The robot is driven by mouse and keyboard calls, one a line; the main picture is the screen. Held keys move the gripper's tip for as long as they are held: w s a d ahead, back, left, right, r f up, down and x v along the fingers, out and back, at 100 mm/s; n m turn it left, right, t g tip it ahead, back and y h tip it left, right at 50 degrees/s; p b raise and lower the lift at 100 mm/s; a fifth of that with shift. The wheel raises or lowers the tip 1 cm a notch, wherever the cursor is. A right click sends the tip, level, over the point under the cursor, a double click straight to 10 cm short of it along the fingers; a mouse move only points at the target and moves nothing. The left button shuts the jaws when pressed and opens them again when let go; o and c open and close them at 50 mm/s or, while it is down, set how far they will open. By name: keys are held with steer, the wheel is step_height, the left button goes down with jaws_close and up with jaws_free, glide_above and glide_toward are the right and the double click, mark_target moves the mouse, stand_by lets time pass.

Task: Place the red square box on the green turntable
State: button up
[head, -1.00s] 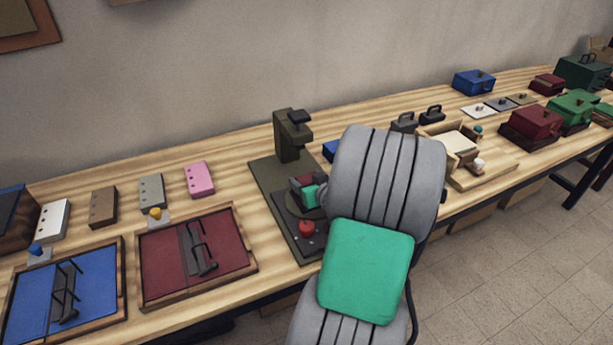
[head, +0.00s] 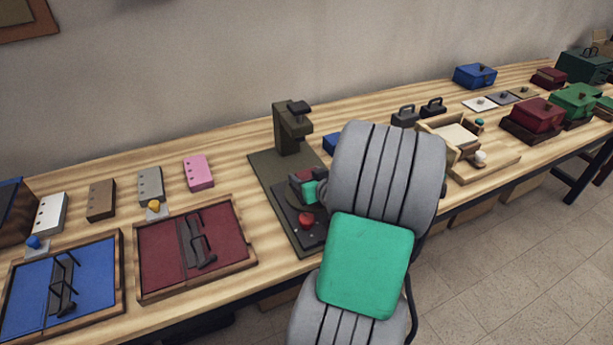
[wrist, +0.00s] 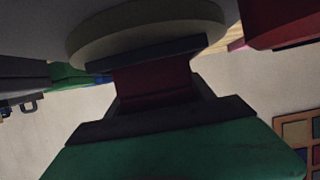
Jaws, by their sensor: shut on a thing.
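The green turntable (head: 322,198) is a round plate on the dark olive base of a stand with an upright column, partly hidden behind my arm. My gripper (head: 305,184) is over the plate and is shut on the red square box (wrist: 155,85). In the wrist view, the red box shows between the dark fingers of my gripper (wrist: 155,90), with the round plate (wrist: 150,28) close by at the top of the picture. Whether the box touches the plate cannot be told.
The stand's column (head: 290,130) rises just behind my gripper. A red knob (head: 306,220) sits on the front of the base. A maroon lidded case (head: 200,250) lies to the left. A wooden tray (head: 480,168) lies to the right.

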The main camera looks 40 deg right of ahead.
steer(key=shift+f, duration=0.15)
steer(key=o, duration=1.5)
steer(key=shift+o, duration=0.2)
